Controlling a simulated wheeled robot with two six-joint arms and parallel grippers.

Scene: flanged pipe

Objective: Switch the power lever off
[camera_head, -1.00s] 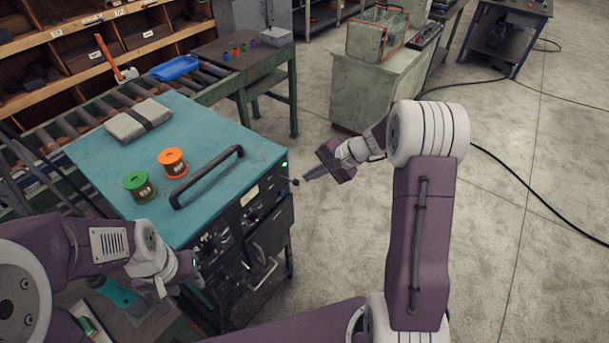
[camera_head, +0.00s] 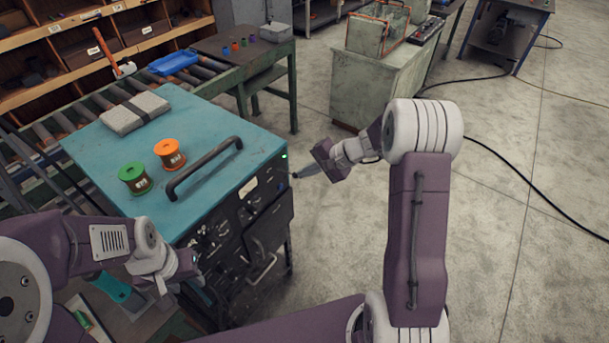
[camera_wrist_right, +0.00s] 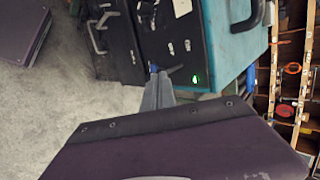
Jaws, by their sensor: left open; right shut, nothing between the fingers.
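The power lever (camera_wrist_right: 173,70) is a small dark lever on the dark front panel of the teal-topped cabinet (camera_head: 215,150), near its right corner. A lit green lamp (camera_head: 284,156) sits beside it; the lamp also shows in the right wrist view (camera_wrist_right: 195,80). My right gripper (camera_head: 299,175) is shut and empty, its tips right at the lever's end. In the right wrist view the fingertips (camera_wrist_right: 156,78) overlap the lever; I cannot tell whether they touch. My left gripper (camera_head: 192,264) is open, near the cabinet's lower left front, its fingers hardly visible.
A green spool (camera_head: 135,179), an orange spool (camera_head: 170,154), a grey strapped block (camera_head: 134,113) and a black handle (camera_head: 204,168) are on the cabinet top. A roller conveyor (camera_head: 90,110) runs behind.

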